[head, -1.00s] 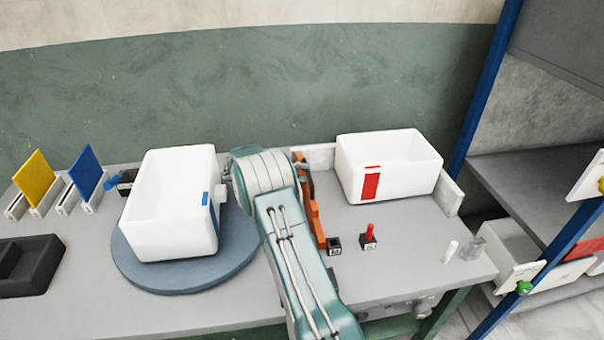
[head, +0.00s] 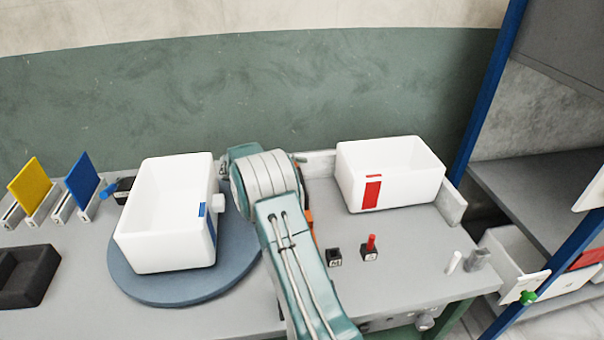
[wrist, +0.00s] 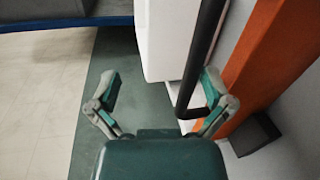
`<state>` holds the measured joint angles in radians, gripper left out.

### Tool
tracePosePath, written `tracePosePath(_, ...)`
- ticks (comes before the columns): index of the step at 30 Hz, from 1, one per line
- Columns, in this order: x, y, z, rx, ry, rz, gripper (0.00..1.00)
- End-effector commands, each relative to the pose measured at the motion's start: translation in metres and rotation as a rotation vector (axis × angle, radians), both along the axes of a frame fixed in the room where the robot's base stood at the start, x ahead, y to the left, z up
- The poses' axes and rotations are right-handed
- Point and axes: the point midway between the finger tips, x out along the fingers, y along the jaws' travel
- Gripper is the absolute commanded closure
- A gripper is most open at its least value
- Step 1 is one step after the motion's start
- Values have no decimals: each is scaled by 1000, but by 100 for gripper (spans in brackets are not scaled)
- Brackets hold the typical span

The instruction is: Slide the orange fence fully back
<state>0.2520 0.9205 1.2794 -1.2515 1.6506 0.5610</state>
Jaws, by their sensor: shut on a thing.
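The orange fence (head: 309,218) stands on the bench and is mostly hidden behind my arm in the head view. In the wrist view it is a long orange bar (wrist: 254,62) at the right. A dark handle (wrist: 203,45) runs down beside it. My gripper (wrist: 160,88) has its right finger against the handle, with the handle on the inner side; a wide gap shows towards the left finger. The fingers are hidden in the head view.
A white bin with a red label (head: 400,190) stands right of the fence. Another white bin (head: 165,235) sits on a blue-grey turntable (head: 170,297) to the left. Small dark blocks (head: 334,257) are near the fence's front.

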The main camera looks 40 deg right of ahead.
Motion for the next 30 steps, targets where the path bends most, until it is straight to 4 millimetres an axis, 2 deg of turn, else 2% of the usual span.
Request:
tracePosePath(1,1,-1,73,-71,-87,-13,38)
tracePosePath(2,-6,8,14,-16,-9,2,39)
tracePosePath(3,-6,9,14,-15,-9,2,38)
tracePosePath(5,-4,10,13,-15,-8,3,46)
tracePosePath(14,9,17,6,-2,-1,1,46)
tracePosePath(30,25,46,11,0,-1,2,46)
